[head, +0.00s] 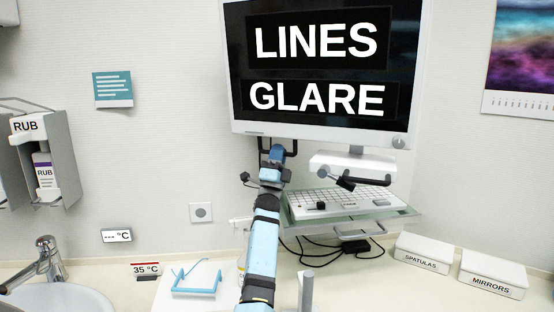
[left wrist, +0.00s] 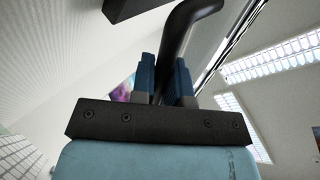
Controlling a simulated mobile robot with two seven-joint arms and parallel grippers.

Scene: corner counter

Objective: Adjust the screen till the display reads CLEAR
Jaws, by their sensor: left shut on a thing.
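The screen (head: 238,90) is a white-framed monitor on the wall, showing white words on black: LINES above and GLARE below. A black handle (head: 263,142) is under its lower left edge. My left gripper (head: 277,153) reaches up from below and is shut on this handle. In the left wrist view the blue fingers (left wrist: 166,82) stand on either side of the curved black bar (left wrist: 182,40) of the handle. My right gripper is not in view.
Below the screen, a keyboard (head: 345,199) sits on a glass shelf (head: 404,213) with a second black handle (head: 371,179) above it. Boxes of spatulas (head: 423,251) and mirrors (head: 494,273) stand right. Blue glasses (head: 196,291) and a sink (head: 50,300) are left.

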